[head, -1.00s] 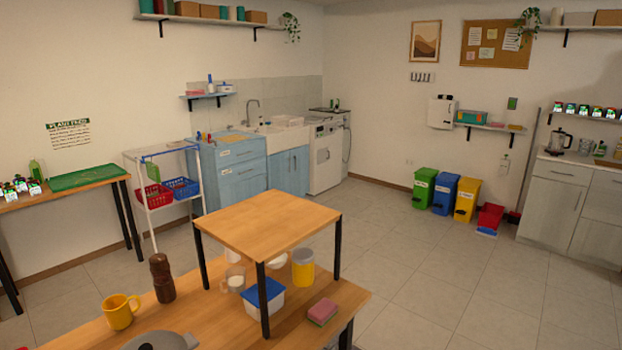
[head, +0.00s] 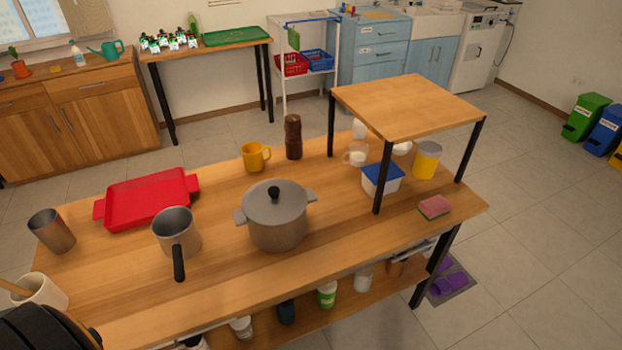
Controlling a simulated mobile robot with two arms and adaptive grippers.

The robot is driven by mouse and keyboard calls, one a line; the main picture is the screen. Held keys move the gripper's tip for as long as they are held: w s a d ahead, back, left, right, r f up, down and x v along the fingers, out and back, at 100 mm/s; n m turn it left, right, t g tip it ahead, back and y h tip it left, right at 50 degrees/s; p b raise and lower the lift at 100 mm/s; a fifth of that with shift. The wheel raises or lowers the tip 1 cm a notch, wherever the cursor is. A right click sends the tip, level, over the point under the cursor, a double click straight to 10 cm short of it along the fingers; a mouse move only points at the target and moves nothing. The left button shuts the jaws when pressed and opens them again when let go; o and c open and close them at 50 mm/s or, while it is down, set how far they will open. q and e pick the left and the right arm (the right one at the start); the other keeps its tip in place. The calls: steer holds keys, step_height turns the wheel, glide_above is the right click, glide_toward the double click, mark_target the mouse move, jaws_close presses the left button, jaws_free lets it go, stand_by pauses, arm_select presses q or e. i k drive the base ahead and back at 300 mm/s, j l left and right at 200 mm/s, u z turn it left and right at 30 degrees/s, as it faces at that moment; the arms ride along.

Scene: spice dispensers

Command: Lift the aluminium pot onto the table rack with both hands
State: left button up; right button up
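The aluminium pot (head: 277,225) is grey, with a lid, a black knob and a handle on each side. It stands upright on the wooden table in the head view, near the middle. The table rack (head: 408,103) is a raised wooden shelf on black legs at the table's right end. Its top is bare. Neither of my grippers can be made out in this view.
A saucepan (head: 174,232) and a red tray (head: 150,199) stand left of the pot. A yellow mug (head: 255,157) and a brown pepper mill (head: 293,137) are behind it. A blue-lidded box (head: 381,180) and yellow jar (head: 426,161) are under the rack; a sponge (head: 434,207) lies beside it.

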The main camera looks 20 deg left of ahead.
mark_target(406, 100)
steer(key=i+l, duration=0.15)
steer(key=l, duration=0.15)
steer(key=i+l, duration=0.15)
steer(key=l, duration=0.15)
steer(key=i+l+u, duration=0.1)
steer(key=l+u, duration=0.3)
steer(key=i+l+u, duration=0.1)
steer(key=u, duration=0.25)
steer(key=l+u, duration=0.4)
